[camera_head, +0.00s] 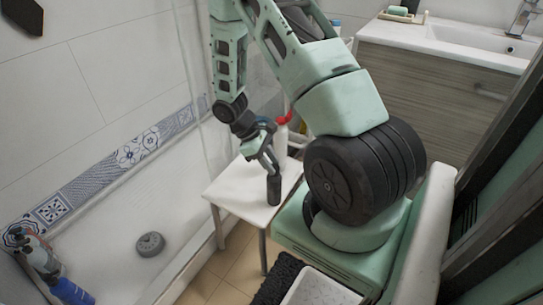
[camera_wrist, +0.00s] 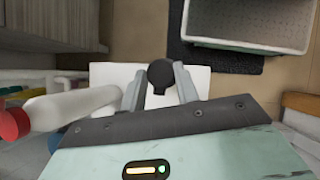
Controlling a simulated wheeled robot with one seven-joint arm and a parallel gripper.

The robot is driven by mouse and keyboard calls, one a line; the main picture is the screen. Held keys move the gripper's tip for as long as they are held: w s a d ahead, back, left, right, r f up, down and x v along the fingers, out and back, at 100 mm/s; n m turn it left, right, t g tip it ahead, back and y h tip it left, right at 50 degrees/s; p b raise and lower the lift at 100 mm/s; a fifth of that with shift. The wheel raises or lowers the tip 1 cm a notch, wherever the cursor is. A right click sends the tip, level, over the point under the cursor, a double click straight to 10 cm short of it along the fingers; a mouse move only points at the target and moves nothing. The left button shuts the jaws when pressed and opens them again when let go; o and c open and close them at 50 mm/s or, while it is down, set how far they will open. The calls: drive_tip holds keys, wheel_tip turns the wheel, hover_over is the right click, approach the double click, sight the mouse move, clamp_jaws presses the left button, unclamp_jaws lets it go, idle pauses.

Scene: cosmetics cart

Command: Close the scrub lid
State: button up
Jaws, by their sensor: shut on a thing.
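A dark cylindrical container (camera_head: 273,189), probably the scrub, stands at the front part of a small white table (camera_head: 232,190). In the wrist view its round black top (camera_wrist: 160,74) sits between the two fingers. My gripper (camera_head: 268,163) reaches down from above and is shut on the upper part of this dark container. The gripper also shows in the wrist view (camera_wrist: 160,85). I cannot make out a seam between lid and body, nor whether the lid is fully seated.
A white bottle (camera_head: 281,143) with a red cap (camera_head: 285,118) stands close behind my gripper; in the wrist view the bottle (camera_wrist: 75,107) is left of the fingers. A pale basket (camera_head: 312,290) lies on a dark mat (camera_head: 275,281) in front. The table's left part is clear.

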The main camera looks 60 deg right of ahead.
idle(0.4)
drive_tip(key=o, duration=1)
drive_tip(key=shift+f, duration=0.1)
drive_tip(key=shift+w, duration=0.1)
drive_tip(key=p+v, duration=0.3)
drive_tip(key=v, duration=1.4)
drive_tip(key=shift+w+a, duration=0.2)
drive_tip(key=shift+w, duration=0.05)
drive_tip(key=shift+a, duration=0.1)
